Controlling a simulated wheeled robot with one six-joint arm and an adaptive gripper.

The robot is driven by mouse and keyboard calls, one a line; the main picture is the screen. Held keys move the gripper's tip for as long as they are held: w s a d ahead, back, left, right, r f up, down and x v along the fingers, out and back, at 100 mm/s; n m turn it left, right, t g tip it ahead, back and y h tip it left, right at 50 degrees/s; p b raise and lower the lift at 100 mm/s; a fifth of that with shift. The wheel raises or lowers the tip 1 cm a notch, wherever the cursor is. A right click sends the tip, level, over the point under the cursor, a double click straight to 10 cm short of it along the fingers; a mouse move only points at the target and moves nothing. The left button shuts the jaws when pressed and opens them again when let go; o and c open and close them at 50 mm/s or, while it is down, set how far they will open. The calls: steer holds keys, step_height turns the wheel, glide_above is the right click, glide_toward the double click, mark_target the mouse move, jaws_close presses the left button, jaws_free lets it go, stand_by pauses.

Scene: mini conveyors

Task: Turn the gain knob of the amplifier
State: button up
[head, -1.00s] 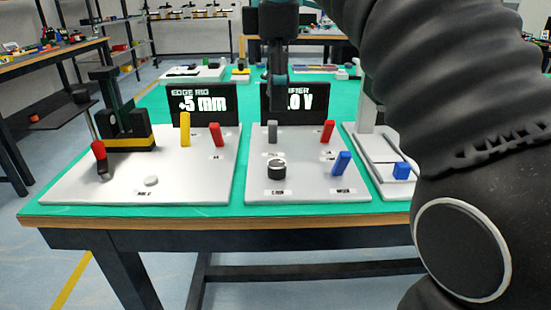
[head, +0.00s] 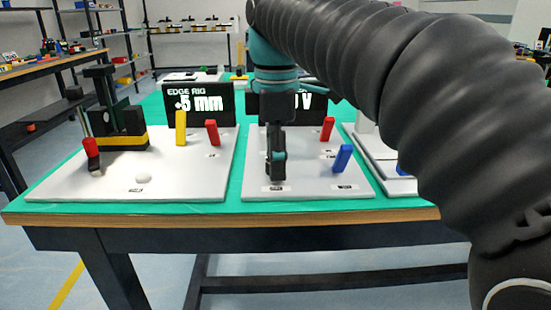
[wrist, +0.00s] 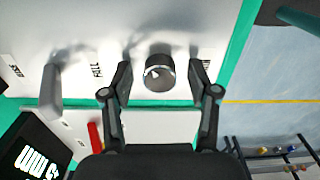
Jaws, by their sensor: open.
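The amplifier's pale panel (head: 308,184) lies on the green-topped table. Its display (head: 312,105) is partly covered by my arm in the head view. The round dark knob with a light rim (wrist: 159,73) stands on the panel in the wrist view, between my two fingers. My gripper (wrist: 160,68) is open around it, with a gap visible on each side. In the head view my gripper (head: 276,172) points down over the knob's place and hides the knob.
A blue lever (head: 342,158) and a red lever (head: 327,129) stand to the right of my gripper. A grey lever (wrist: 51,90) shows in the wrist view. The edge rig panel (head: 200,180) with its yellow lever (head: 181,128) lies to the left. The table's front edge (head: 230,217) is close.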

jaws_close()
